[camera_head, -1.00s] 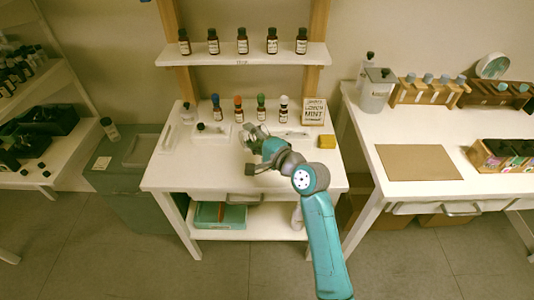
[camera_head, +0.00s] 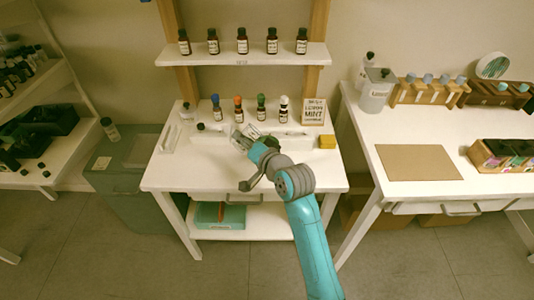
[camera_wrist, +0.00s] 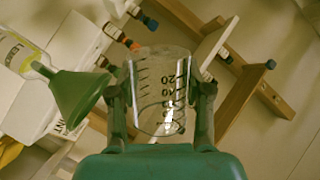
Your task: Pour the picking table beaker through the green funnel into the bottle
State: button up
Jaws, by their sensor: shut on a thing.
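My gripper (camera_wrist: 160,112) is shut on a clear glass beaker (camera_wrist: 158,82) with black graduation marks, one finger on each side in the wrist view. I cannot make out any liquid in it. A green funnel (camera_wrist: 78,95) is left of the beaker, apart from it in the picture. The funnel's narrow end points to the neck of a clear bottle (camera_wrist: 20,62) with a pale label at the left edge. In the head view my gripper (camera_head: 245,138) is over the middle of the white table (camera_head: 185,180); I cannot pick out the funnel there.
Dropper bottles with blue (camera_head: 216,108), orange (camera_head: 239,110), green (camera_head: 261,109) and white (camera_head: 284,110) tops stand behind my gripper. A sign (camera_head: 313,113) and a yellow block (camera_head: 327,142) are to the right. A shelf (camera_head: 240,58) of brown bottles is above.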

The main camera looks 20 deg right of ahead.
jog(key=shift+s+a+f+n+h, duration=0.1)
jog(key=shift+a+f+n+h, duration=0.25)
jog(key=shift+f+n, duration=0.4)
jog(key=shift+s+a+f+n+h, duration=0.1)
jog(key=shift+a+f+n+h, duration=0.2)
jog(key=shift+f+n, duration=0.4)
jog(key=shift+a+f+n+h, duration=0.35)
jog(key=shift+f+n, duration=0.25)
jog(key=shift+n, duration=0.25)
jog(key=shift+s+a+f+n+t+h, duration=0.15)
jog(key=shift+a+f+n+t+h, duration=0.15)
jog(key=shift+a+f+n, duration=0.45)
jog(key=shift+s+a+f+n+t+h, duration=0.2)
jog(key=shift+a+f+n+h, duration=0.25)
jog(key=shift+f+n, duration=0.55)
jog(key=shift+r, duration=0.2)
jog(key=a+r, duration=0.5)
jog(key=shift+s, duration=0.45)
jog(key=shift+w, duration=0.1)
